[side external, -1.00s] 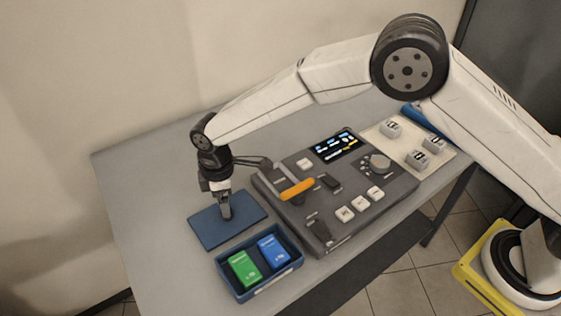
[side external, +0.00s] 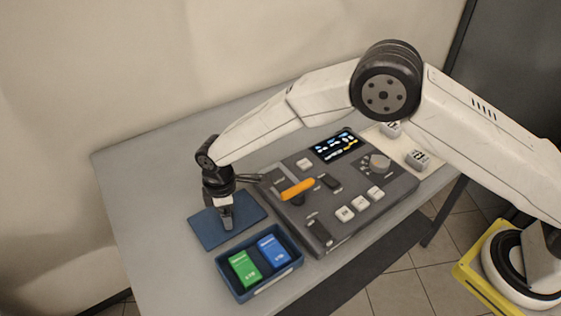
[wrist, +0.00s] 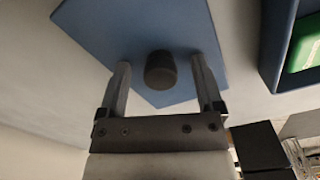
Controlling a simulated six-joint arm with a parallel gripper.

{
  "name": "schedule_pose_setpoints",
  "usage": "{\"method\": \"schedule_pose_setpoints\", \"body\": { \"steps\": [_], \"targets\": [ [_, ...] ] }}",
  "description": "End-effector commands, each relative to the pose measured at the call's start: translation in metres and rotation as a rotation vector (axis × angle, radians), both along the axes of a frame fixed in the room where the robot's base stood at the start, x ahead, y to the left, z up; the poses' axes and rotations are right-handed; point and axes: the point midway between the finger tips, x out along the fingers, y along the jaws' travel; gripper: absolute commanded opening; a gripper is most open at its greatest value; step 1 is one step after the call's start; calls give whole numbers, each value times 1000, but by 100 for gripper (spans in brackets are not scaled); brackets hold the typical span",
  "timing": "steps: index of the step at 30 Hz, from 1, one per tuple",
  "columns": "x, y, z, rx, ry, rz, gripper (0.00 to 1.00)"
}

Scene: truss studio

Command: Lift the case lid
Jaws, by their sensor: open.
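The case lid is a flat blue panel (side external: 207,230) lying on the table, left of the grey console. In the wrist view the blue lid (wrist: 100,25) has a dark round knob (wrist: 160,72) on it. My gripper (side external: 227,225) points down over the lid in the side view. In the wrist view my gripper (wrist: 160,64) is open, with one finger on each side of the knob and a gap visible at both sides. The knob is hidden by my gripper in the side view.
A blue tray (side external: 262,290) with a green box (side external: 244,268) and a blue box (side external: 273,250) stands just in front of the lid. The grey console (side external: 350,185) with an orange handle (side external: 297,189) is close on the right. The table's left and back are clear.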

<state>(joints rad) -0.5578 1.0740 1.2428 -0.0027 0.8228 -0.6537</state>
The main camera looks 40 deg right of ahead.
Motion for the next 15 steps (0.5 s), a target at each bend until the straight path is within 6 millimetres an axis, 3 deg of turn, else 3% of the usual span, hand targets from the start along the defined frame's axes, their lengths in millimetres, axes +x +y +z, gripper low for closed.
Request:
{"method": "schedule_pose_setpoints", "body": {
  "steps": [8, 11, 15],
  "targets": [
    [0, 0, 0, 0, 0, 0, 85],
    [0, 0, 0, 0, 0, 0, 59],
    [0, 0, 0, 0, 0, 0, 15]
  ]
}}
